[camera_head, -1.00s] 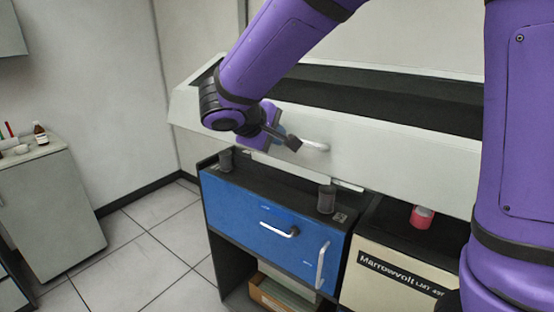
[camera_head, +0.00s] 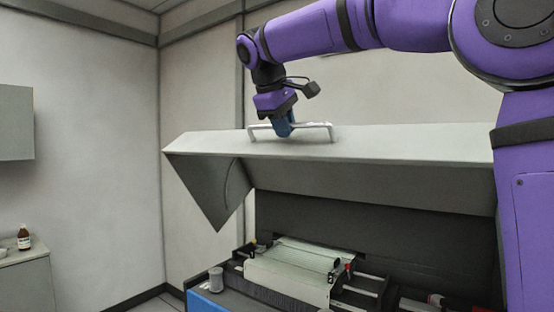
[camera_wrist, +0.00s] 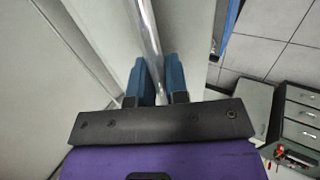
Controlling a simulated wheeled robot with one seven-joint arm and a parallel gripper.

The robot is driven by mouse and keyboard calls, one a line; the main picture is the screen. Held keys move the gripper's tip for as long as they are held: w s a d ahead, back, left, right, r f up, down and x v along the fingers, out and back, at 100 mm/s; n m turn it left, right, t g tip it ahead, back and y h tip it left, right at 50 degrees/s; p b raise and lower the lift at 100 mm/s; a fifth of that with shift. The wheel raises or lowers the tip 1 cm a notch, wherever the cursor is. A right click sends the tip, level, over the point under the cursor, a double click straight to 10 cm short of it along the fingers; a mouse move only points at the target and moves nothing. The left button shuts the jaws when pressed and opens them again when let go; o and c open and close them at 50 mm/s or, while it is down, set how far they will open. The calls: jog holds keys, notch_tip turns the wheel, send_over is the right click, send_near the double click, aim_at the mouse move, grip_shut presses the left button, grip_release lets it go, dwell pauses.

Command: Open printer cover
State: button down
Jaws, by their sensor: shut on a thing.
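The printer cover (camera_head: 400,146) is a wide pale grey hood, raised and tilted up in the head view, with the printer's inside open below it. Its handle (camera_head: 318,127) is a light metal bar along the top face. My gripper (camera_head: 282,130) is shut on the handle near its middle, pointing down at it. In the wrist view the blue fingers of my gripper (camera_wrist: 160,82) stand on both sides of the handle bar (camera_wrist: 147,35). The exact contact between the fingertips and the bar is partly hidden in the head view.
Under the cover are a pale roller and paper bed (camera_head: 290,270) and dark rails. A grey knob (camera_head: 216,279) stands at the front left. A side counter (camera_head: 25,285) with a brown bottle (camera_head: 23,239) is at the far left. A wall is close behind the cover.

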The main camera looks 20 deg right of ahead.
jog(key=shift+w+d+r, duration=0.35)
jog(key=shift+d+r, duration=0.1)
jog(key=shift+r, duration=0.4)
jog(key=shift+w+d+r, duration=0.3)
jog(key=shift+d+r, duration=0.1)
jog(key=shift+r, duration=0.4)
jog(key=shift+w+d+r, duration=0.35)
jog(key=shift+d+r, duration=0.1)
jog(key=shift+r, duration=0.4)
jog(key=c, duration=1.2)
grip_release()
jog(key=shift+o, duration=0.2)
jog(key=v, duration=1)
jog(key=shift+r, duration=0.35)
jog(key=shift+s+a, duration=0.1)
